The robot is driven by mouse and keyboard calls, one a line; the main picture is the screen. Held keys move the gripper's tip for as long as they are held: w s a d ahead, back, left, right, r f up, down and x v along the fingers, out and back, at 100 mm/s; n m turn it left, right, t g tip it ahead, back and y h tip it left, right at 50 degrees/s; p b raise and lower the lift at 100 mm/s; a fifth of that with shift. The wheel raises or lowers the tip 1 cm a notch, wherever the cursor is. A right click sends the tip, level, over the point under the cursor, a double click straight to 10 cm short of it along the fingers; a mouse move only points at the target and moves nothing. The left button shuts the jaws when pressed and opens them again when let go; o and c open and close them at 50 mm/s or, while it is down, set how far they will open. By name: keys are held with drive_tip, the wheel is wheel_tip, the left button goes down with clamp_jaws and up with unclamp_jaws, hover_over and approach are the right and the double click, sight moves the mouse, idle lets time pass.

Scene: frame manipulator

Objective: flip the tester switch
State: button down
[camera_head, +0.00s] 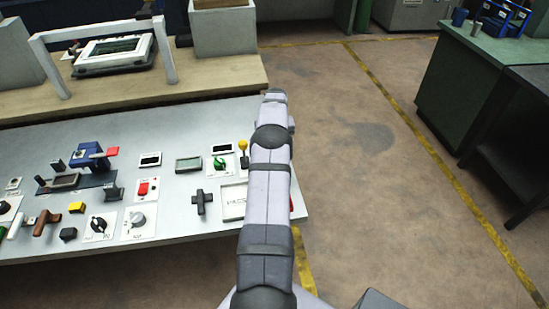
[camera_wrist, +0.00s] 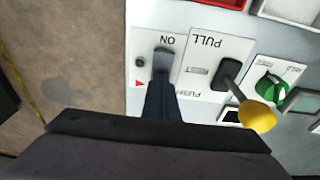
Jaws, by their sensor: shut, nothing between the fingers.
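The tester switch is on a light plate (camera_wrist: 150,42) marked ON, upside down in the wrist view. A grey piece (camera_wrist: 163,58) stands below the ON label, in line with my fingertips; it looks like the switch lever. My gripper (camera_wrist: 162,82) is shut and empty, its dark fingers pointing at that piece from below in the picture. They overlap its lower end, and I cannot tell whether they touch it. The plate's lower part is hidden by the fingers. In the head view my arm hides the gripper and the switch.
Beside the switch is a PULL/PUSH plate (camera_wrist: 205,58) with a yellow-knobbed lever (camera_wrist: 257,115), close to my gripper. A green knob (camera_wrist: 270,88) lies farther right. The panel (camera_head: 170,225) carries several other controls to the left. Open floor (camera_head: 375,200) lies beyond its right edge.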

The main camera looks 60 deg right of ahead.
wheel_tip(320, 180, up, 7)
drive_tip(key=p, duration=0.3)
drive_tip(key=shift+p, duration=0.4)
drive_tip(key=shift+f, duration=0.1)
idle(0.4)
